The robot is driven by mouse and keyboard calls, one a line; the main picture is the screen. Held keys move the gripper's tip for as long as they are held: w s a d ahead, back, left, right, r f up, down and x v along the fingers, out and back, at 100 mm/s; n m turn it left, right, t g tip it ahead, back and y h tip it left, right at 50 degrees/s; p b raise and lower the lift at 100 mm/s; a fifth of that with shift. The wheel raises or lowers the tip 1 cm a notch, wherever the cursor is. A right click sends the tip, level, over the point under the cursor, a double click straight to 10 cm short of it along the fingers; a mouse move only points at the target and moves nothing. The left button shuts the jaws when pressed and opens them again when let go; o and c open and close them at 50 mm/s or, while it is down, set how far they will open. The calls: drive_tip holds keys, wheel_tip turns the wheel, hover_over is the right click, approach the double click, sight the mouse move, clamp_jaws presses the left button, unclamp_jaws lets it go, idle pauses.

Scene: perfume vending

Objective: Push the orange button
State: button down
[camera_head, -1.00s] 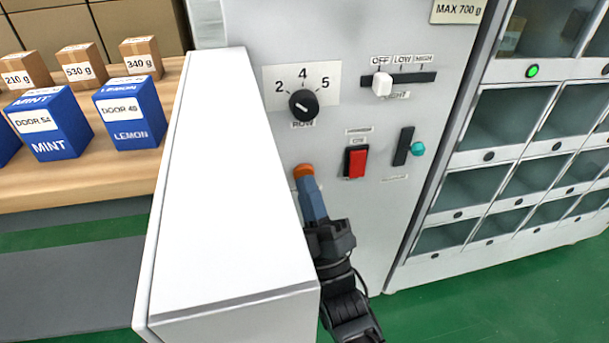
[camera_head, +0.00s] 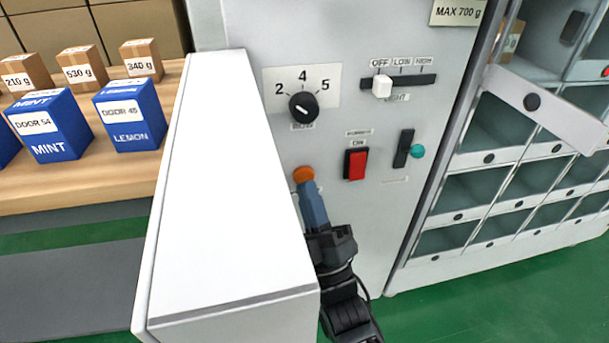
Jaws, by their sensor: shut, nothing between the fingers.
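The orange button (camera_head: 303,174) is on the grey control panel (camera_head: 350,110), below the row dial. My gripper (camera_head: 309,186) is shut and empty, with its blue-grey fingers pointing up at the button. The fingertips are at the button's lower right edge and appear to touch it; exact contact is hard to tell. The fingers hide a little of the button and the panel behind it.
A white box-shaped housing (camera_head: 210,200) stands close left of my gripper. The panel has a row dial (camera_head: 303,106), a white slider (camera_head: 382,86), a red switch (camera_head: 356,163) and a teal-knobbed lever (camera_head: 417,151). A locker flap (camera_head: 540,105) hangs open at right.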

drive_tip(key=shift+s, duration=0.2)
drive_tip(key=shift+s+d+p, duration=0.25)
drive_tip(key=shift+s, duration=0.55)
drive_tip(key=shift+s+d+p, duration=0.25)
drive_tip(key=shift+s, duration=0.6)
drive_tip(key=shift+s+d+p, duration=0.25)
drive_tip(key=shift+s, duration=0.55)
drive_tip(key=s+d+f+m+g+h, duration=0.25)
drive_tip(key=s+d+m+h, duration=0.3)
drive_tip(key=s+d, duration=0.45)
drive_tip(key=s+d+f+m+g+h, duration=0.2)
drive_tip(key=s+d+f+m+h, duration=0.35)
drive_tip(key=s, duration=0.75)
drive_tip(key=s+d+r+m+g+h, duration=0.1)
drive_tip(key=s+d+r+m+g, duration=0.1)
drive_tip(key=s+d+r+m, duration=0.3)
drive_tip(key=s+d+r+m+g+h, duration=0.1)
drive_tip(key=s+d+r+m+g, duration=0.15)
drive_tip(key=s, duration=0.55)
wheel_tip(320, 180, up, 21)
drive_tip(key=p, duration=2.1)
drive_tip(key=shift+w+a+f+n, duration=0.15)
drive_tip(key=shift+w+a+n, duration=0.2)
drive_tip(key=shift+w+a, duration=0.05)
